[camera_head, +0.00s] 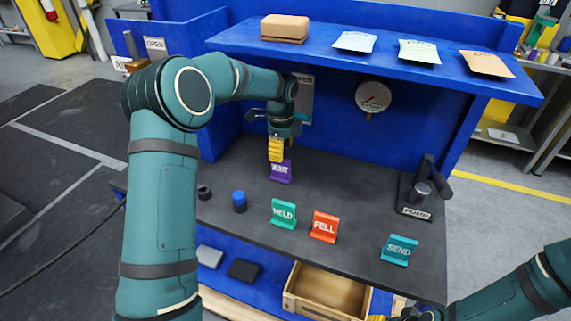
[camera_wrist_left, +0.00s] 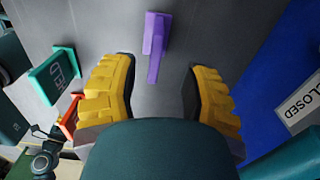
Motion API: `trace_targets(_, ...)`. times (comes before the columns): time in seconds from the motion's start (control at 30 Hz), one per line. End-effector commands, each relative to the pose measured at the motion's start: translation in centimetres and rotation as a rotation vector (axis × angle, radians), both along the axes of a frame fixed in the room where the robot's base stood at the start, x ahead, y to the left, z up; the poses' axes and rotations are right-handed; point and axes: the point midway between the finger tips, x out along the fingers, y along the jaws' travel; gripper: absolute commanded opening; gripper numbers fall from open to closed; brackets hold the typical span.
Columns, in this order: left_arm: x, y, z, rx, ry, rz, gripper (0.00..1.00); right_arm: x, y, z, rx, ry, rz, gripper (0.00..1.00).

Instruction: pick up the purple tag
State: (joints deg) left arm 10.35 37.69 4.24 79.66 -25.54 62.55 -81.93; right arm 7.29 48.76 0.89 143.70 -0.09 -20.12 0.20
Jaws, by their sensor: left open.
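The purple tag (camera_head: 281,171) stands on the dark bench top near the back, its lettering partly covered by my left gripper. My left gripper (camera_head: 276,150) hangs over it with yellow fingers pointing down. In the left wrist view the purple tag (camera_wrist_left: 156,45) shows ahead, between the lines of the two spread fingers (camera_wrist_left: 160,75), with a gap on both sides. The left gripper is open and empty. My right arm comes in at the bottom right; only a yellow bit of its gripper (camera_head: 378,318) shows at the bottom edge, too little to tell its state.
A green tag (camera_head: 283,213), red tag (camera_head: 324,226) and teal tag (camera_head: 398,249) stand toward the bench front. A blue knob (camera_head: 239,201) is left of the green tag. A blue shelf (camera_head: 380,60) overhangs the back. A pump lever (camera_head: 425,188) stands at right, an open wooden drawer (camera_head: 290,303) below.

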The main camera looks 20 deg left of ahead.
Motion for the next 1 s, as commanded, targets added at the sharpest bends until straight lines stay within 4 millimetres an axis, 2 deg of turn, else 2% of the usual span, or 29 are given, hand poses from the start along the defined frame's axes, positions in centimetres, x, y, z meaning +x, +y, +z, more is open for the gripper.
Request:
trace_targets(0.1,-0.1,0.0,-1.5,0.000,0.004,0.000,0.46,0.1,0.0,-0.4,0.000,-0.001,0.000,0.47)
trace_targets(0.27,-0.2,0.0,-2.6,0.000,0.003,0.000,0.46,0.1,0.0,-0.8,0.000,-0.003,-0.001,0.47)
trace_targets(0.53,-0.4,0.0,-6.4,0.000,0.003,0.001,0.46,0.4,-0.1,-2.0,-0.001,-0.009,-0.002,0.47)
trace_targets(0.63,-0.4,0.0,-7.0,0.001,0.001,0.001,0.46,0.4,-0.1,-2.1,-0.002,-0.009,-0.003,0.47)
trace_targets(0.83,-0.4,0.0,-6.9,0.001,0.000,0.001,0.46,0.4,-0.1,-2.0,-0.002,-0.009,-0.003,0.47)
trace_targets(0.87,-0.4,0.0,-6.9,0.001,0.000,0.001,0.42,0.4,-0.1,-2.0,-0.001,-0.010,-0.003,0.47)
trace_targets(0.9,-0.4,0.0,-6.9,0.001,0.000,0.001,0.28,0.4,0.0,-2.0,-0.001,-0.010,-0.003,0.47)
trace_targets(0.97,-0.4,0.0,-6.9,0.001,0.000,0.001,0.07,0.4,-0.1,-2.0,-0.001,-0.010,-0.003,0.47)
trace_targets(1.0,-0.4,0.0,-6.9,0.001,0.000,0.001,0.00,0.4,-0.1,-2.0,-0.001,-0.010,-0.003,0.47)
